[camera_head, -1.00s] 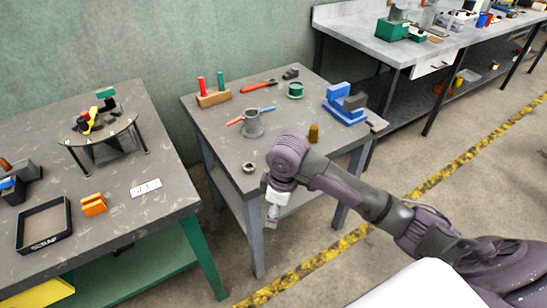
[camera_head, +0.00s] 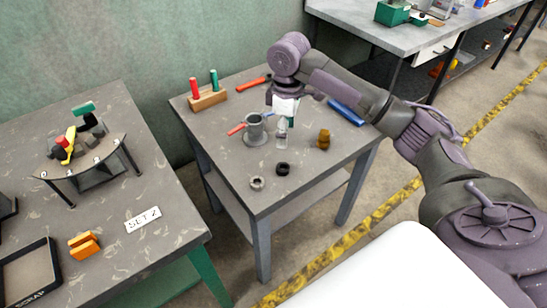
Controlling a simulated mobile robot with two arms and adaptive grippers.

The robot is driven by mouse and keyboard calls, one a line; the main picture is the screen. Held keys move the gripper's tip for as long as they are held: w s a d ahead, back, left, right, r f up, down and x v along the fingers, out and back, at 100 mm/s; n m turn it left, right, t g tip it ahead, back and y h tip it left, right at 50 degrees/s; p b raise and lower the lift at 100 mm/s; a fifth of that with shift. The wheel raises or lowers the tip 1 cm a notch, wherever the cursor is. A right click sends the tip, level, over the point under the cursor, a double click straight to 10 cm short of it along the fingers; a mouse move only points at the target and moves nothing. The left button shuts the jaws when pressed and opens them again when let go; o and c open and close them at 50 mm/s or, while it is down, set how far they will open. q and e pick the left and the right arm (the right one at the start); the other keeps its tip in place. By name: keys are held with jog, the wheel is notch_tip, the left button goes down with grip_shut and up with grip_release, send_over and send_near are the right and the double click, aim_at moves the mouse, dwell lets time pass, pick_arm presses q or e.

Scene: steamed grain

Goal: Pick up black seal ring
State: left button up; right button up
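A black seal ring (camera_head: 283,169) lies flat near the front of the middle grey table (camera_head: 315,178). A grey metal ring (camera_head: 257,183) lies to its left and nearer the front edge. My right gripper (camera_head: 282,143) points down above the table, behind the black ring in the picture and apart from it. Its fingers are small and seen edge-on, so I cannot tell whether they are open or shut. I see nothing held in them. My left gripper is not in view.
A brass part (camera_head: 324,139) stands to the right. A wooden block (camera_head: 208,98) holds red and green pegs.

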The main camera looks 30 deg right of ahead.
send_over(283, 167)
notch_tip(283, 167, down, 8)
jog(key=shift+s+d+r, duration=0.1)
jog(key=shift+d, duration=0.05)
jog(key=shift+f, duration=0.55)
notch_tip(283, 167, down, 4)
jog(key=shift+f+p, duration=0.2)
jog(key=shift+p, duration=0.3)
jog(key=shift+w+f, duration=0.15)
jog(key=shift+w, duration=0.05)
jog(key=shift+c, duration=0.9)
jog(key=c, duration=0.8)
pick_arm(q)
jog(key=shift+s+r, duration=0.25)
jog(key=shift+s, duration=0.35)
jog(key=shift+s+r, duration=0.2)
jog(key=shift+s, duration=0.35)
pick_arm(e)
jog(key=shift+c, duration=0.3)
